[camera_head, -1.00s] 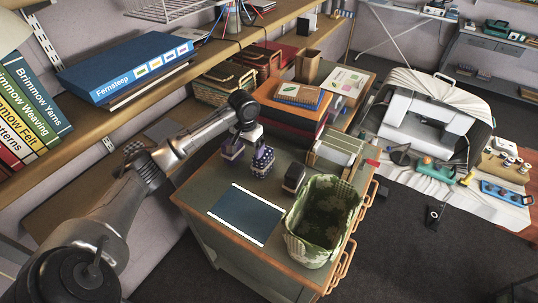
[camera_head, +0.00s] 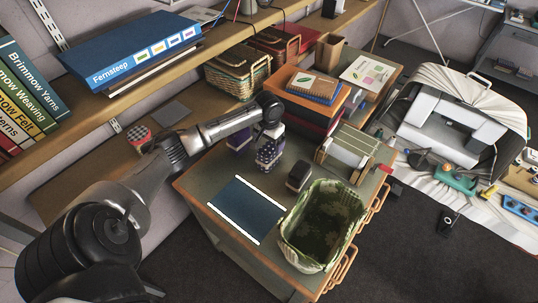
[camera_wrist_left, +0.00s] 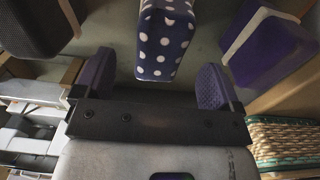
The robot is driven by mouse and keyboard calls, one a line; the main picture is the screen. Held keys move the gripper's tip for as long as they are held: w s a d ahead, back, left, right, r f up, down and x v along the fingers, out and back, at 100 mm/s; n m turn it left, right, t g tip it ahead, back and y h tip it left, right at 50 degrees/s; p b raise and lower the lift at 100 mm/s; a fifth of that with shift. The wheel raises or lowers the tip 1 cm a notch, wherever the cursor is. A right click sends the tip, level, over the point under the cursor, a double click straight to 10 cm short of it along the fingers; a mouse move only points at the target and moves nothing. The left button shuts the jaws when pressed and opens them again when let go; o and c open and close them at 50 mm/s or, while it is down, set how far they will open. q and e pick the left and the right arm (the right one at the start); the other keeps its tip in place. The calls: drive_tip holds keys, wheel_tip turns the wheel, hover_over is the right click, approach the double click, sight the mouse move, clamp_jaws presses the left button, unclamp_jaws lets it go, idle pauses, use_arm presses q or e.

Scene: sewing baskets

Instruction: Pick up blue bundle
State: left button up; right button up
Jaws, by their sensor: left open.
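A navy bundle with white polka dots (camera_head: 269,156) stands on the green cabinet top. My left gripper (camera_head: 271,133) is open just above it in the head view. In the left wrist view the dotted bundle (camera_wrist_left: 165,42) lies ahead of the open gripper (camera_wrist_left: 155,80), in line with the gap between its purple-padded fingers. A plain purple-blue bundle (camera_head: 240,139) stands to its left, partly behind my arm; it also shows at the right of the wrist view (camera_wrist_left: 268,45). A dark block-shaped bundle (camera_head: 298,176) stands to the right of the dotted one.
A green patterned fabric basket (camera_head: 325,222) stands at the cabinet's front right corner. A blue mat with white edges (camera_head: 246,209) lies in front of the bundles. Stacked boxes (camera_head: 312,103) and a slatted holder (camera_head: 346,151) stand behind. A wicker basket (camera_head: 238,73) is behind my arm.

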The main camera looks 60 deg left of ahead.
sight(269, 146)
use_arm(q)
drive_tip(key=shift+f, duration=0.45)
wheel_tip(269, 146, down, 4)
drive_tip(key=shift+r+p, duration=0.15)
drive_tip(key=shift+p, duration=0.5)
drive_tip(key=shift+f, duration=0.75)
drive_tip(key=shift+c, duration=0.4)
drive_tip(key=c, duration=1)
drive_tip(key=shift+o, duration=0.2)
drive_tip(key=shift+r, duration=0.1)
